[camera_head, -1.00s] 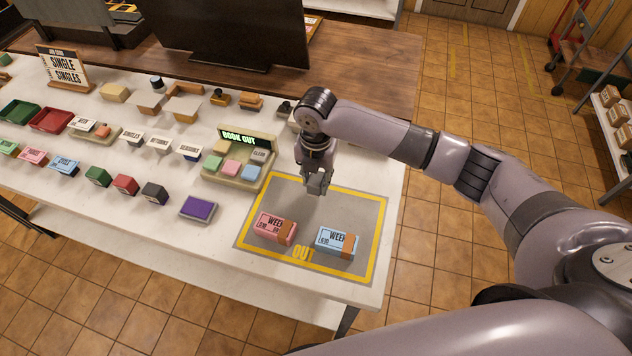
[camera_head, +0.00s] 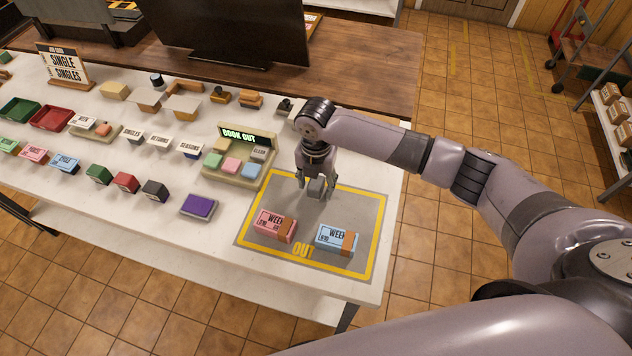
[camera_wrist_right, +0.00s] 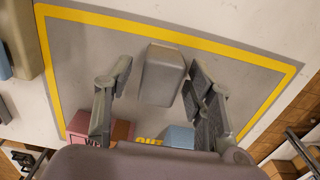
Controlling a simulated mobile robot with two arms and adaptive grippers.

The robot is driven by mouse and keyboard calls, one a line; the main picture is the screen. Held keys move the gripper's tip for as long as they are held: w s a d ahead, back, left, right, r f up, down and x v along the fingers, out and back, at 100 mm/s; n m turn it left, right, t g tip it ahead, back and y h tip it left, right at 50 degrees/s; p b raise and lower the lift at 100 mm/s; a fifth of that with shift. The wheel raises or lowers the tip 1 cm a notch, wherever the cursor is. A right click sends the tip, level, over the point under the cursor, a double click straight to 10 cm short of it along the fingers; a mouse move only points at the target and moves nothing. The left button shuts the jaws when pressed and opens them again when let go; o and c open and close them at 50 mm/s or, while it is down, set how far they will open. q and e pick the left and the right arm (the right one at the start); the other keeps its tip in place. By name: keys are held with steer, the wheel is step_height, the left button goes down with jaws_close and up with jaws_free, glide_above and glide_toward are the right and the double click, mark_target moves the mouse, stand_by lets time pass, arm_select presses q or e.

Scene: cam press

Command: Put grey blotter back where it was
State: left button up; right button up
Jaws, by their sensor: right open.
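The grey blotter (camera_head: 317,188) is a small grey block on the grey OUT mat (camera_head: 362,208), towards its back edge. In the right wrist view the blotter (camera_wrist_right: 163,72) sits between the two fingers, with a gap on each side. My right gripper (camera_head: 315,184) points down around it, open; in the wrist view the gripper (camera_wrist_right: 158,82) shows its fingers spread. The head view does not clearly show the blotter's underside. My left gripper is not in view.
A pink ticket bundle (camera_head: 274,226) and a blue ticket bundle (camera_head: 337,239) lie at the mat's front. The BOOK OUT console (camera_head: 240,163) stands left of the mat, a purple ink pad (camera_head: 198,207) nearer. Wooden stampers (camera_head: 249,99) stand further back. The mat's right side is clear.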

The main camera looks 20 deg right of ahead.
mark_target(316, 182)
step_height(316, 182, up, 12)
steer(key=b, duration=0.2)
steer(key=shift+r, duration=0.2)
stand_by(0.7)
